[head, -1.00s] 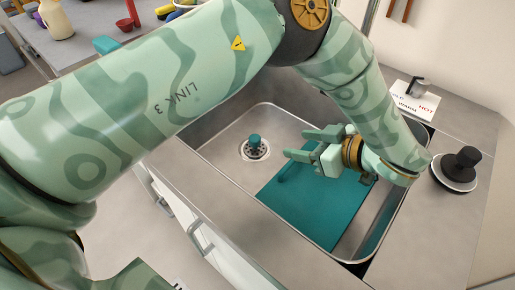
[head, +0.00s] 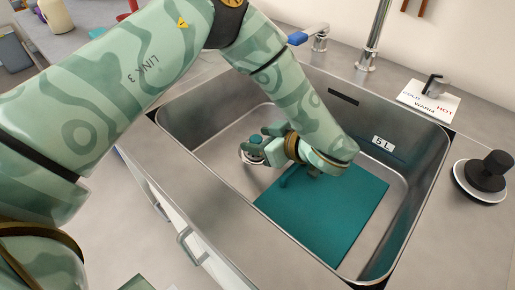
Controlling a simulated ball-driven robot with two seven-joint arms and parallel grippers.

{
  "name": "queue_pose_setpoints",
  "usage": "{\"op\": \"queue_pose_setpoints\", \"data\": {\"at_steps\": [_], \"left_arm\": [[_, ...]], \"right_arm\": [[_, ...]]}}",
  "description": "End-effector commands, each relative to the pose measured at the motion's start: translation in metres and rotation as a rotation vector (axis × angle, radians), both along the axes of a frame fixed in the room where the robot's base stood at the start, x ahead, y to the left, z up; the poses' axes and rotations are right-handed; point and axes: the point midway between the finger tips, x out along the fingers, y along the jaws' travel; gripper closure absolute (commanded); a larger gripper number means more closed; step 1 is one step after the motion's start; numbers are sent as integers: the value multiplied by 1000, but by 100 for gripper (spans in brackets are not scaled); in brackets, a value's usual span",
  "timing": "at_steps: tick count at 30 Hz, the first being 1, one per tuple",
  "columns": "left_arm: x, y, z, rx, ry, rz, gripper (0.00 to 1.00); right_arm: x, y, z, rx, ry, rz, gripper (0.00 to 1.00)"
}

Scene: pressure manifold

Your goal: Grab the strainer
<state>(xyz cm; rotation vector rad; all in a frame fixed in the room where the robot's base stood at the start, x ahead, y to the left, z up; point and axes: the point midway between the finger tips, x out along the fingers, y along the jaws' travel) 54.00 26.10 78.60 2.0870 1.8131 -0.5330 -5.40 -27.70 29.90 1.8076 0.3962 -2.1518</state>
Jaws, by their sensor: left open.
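The strainer (head: 256,139) sits in the drain at the sink's left part, with a teal knob on top and a metal rim around it. My left gripper (head: 258,145) is open, low in the sink, with its fingers at the strainer's knob. The knob shows between the fingers, but I cannot tell whether they touch it. The gripper hides much of the strainer's rim. My right gripper is not in view.
A teal mat (head: 330,215) lies on the sink floor under and right of my wrist. The steel sink (head: 405,205) has high walls around the arm. A faucet (head: 368,50), a temperature lever (head: 434,87) and a black knob (head: 488,172) stand on the counter.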

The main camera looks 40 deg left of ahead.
Motion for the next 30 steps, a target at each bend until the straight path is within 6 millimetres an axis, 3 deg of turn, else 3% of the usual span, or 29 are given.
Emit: {"op": "queue_pose_setpoints", "data": {"at_steps": [2,3,8,20,25,30], "left_arm": [[0,0,1,0,-1,0,47],[0,0,1,0,-1,0,52],[0,0,1,0,-1,0,95],[0,-1,9,1,-3,1,95],[0,-1,42,1,-11,0,95],[-21,-27,83,2,-9,-4,95]], "right_arm": [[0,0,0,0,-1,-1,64],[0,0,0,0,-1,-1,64],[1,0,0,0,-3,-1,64],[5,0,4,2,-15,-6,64],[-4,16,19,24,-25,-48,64],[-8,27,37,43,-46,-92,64]]}}
